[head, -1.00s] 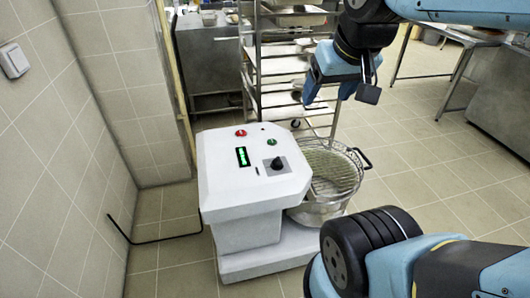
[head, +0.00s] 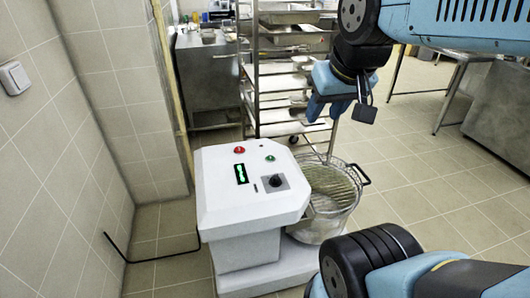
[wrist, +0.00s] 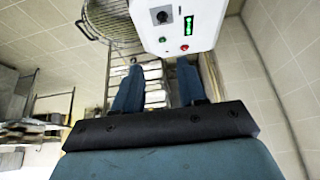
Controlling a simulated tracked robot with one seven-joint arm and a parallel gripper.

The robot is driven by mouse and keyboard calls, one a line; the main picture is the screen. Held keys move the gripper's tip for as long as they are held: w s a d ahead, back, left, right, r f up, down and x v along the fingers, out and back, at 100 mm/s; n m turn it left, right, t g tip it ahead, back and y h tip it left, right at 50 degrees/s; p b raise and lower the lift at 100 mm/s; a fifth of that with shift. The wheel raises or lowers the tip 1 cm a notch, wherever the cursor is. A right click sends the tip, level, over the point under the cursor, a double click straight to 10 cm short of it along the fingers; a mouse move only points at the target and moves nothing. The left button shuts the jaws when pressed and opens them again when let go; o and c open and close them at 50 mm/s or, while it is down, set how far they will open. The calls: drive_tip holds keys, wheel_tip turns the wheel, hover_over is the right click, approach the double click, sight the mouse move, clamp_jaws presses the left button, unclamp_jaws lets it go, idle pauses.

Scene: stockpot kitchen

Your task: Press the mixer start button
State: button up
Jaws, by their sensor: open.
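The mixer (head: 250,208) is a white floor machine with a sloping top panel. The panel carries a red button (head: 239,150), a green button (head: 270,158), a lit green display (head: 241,174) and a black knob (head: 277,181). I cannot read any button labels. My gripper (head: 324,112) is open and empty, above and behind the panel to the right, apart from it. In the wrist view my gripper (wrist: 158,65) shows both blue fingers spread, with the green button (wrist: 162,39) and red button (wrist: 184,47) beyond the tips.
A steel bowl under a wire guard (head: 335,184) sits right of the panel. A tall tray rack (head: 285,90) stands behind the mixer. A tiled wall (head: 60,150) is on the left, with a steel table (head: 455,62) at the back right. Floor at right is clear.

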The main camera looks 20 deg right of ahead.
clamp_jaws()
idle(1.3)
